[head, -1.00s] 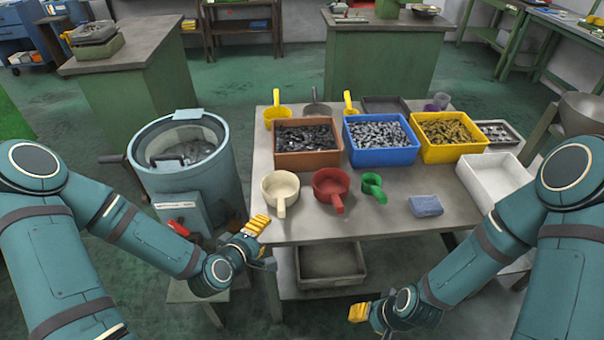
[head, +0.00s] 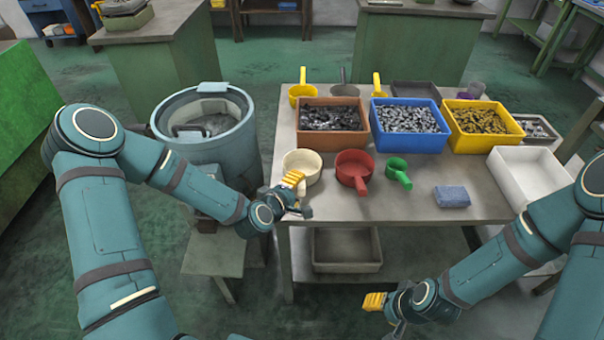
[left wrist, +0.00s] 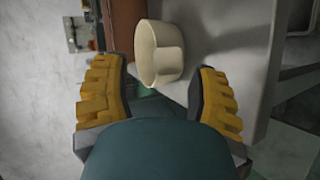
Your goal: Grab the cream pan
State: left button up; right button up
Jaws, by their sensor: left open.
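The cream pan (head: 303,162) stands upright on the near left part of the table, beside the red pan (head: 354,168). Its handle points toward my left gripper (head: 296,192), which is at the table's front left edge. In the left wrist view the cream pan (left wrist: 163,52) lies ahead, between and beyond the two yellow fingers of my open left gripper (left wrist: 158,100). The fingers look apart from the pan's body; I cannot tell how close they are to its handle. My right gripper (head: 377,302) is low in front of the table, and its opening is unclear.
A green scoop (head: 398,172) and a blue block (head: 452,196) lie right of the red pan. Brown (head: 334,141), blue (head: 410,138) and yellow (head: 484,141) bins of parts stand behind. A round machine (head: 204,145) is left of the table.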

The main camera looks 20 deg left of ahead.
aim_at(302, 184)
pick_arm(q)
jog(key=x, duration=0.4)
jog(key=shift+w+f+b, duration=0.2)
jog(key=shift+f+b, duration=0.1)
jog(key=shift+b, duration=0.1)
grip_shut()
